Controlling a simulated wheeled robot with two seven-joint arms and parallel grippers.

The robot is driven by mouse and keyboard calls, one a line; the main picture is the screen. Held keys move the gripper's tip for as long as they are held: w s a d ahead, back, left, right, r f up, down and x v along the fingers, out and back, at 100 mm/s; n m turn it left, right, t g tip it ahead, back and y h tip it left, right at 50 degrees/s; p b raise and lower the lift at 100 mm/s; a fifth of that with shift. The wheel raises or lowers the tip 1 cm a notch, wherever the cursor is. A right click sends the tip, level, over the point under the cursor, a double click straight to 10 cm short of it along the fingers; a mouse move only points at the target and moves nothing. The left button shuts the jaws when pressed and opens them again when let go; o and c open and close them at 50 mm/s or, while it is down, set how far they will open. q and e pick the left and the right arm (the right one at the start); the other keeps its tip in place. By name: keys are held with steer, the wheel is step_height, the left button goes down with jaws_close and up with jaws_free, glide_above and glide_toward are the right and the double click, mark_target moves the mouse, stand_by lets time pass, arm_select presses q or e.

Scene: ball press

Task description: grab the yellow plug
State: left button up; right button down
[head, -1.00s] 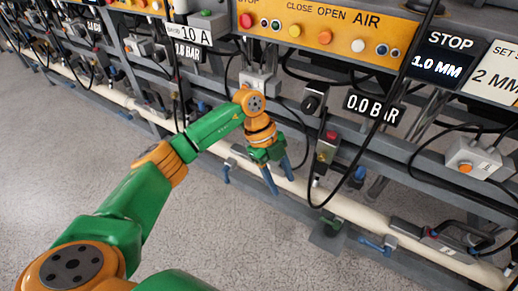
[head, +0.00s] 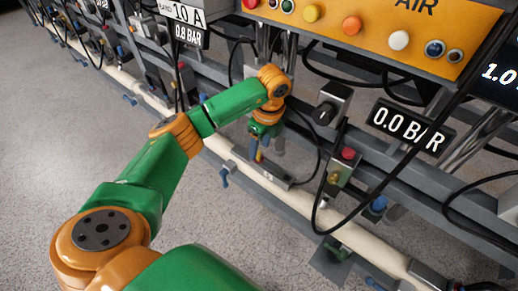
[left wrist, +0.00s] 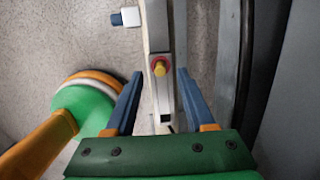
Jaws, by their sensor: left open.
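The yellow plug (left wrist: 160,69) shows in the left wrist view, with a red ring around its base, on a grey block on the cream rail. My left gripper (left wrist: 160,78) is open, with one blue finger on each side of the plug. Gaps show between the fingers and the plug, and nothing is held. In the head view my left gripper (head: 259,146) points down at the rail. A small yellow spot shows by its fingers there, too small to identify surely. My right gripper is not in view.
The cream rail (head: 300,202) runs along the machine's front. A box with a red button (head: 340,169) and a hanging black cable are right of the gripper. An orange button panel (head: 380,32) is above. A blue-handled valve (head: 225,176) sits at the rail's front. Open floor lies in front.

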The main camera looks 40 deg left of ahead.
mark_target(259, 159)
arm_select(q)
steer(key=f, duration=0.2)
steer(key=shift+a+f, duration=0.2)
steer(key=shift+f, duration=0.1)
steer(key=shift+r, duration=0.1)
jaws_close()
